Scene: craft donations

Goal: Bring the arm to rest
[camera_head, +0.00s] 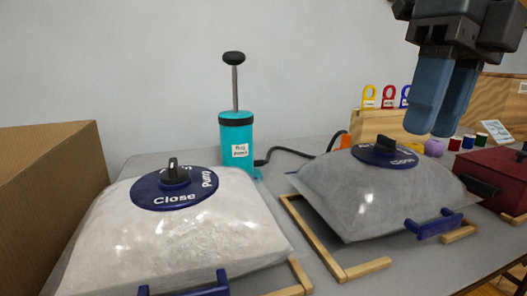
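My gripper (438,112) hangs at the upper right with its two blue fingers pointing down. The fingers overlap in this view, so I cannot tell whether there is a gap between them. No object shows at its fingertips. It appears in front of the right end of the table, near the grey bag (350,190) with a dark blue round valve cap (385,155). I cannot tell its exact height above the bag.
A clear-white bag (150,235) with a blue cap fills the left front. A teal pump (237,145) with a black hose stands behind. A cardboard box (45,180) is at left. A dark red case (490,170), coloured spools and a wooden rack (378,124) are at right.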

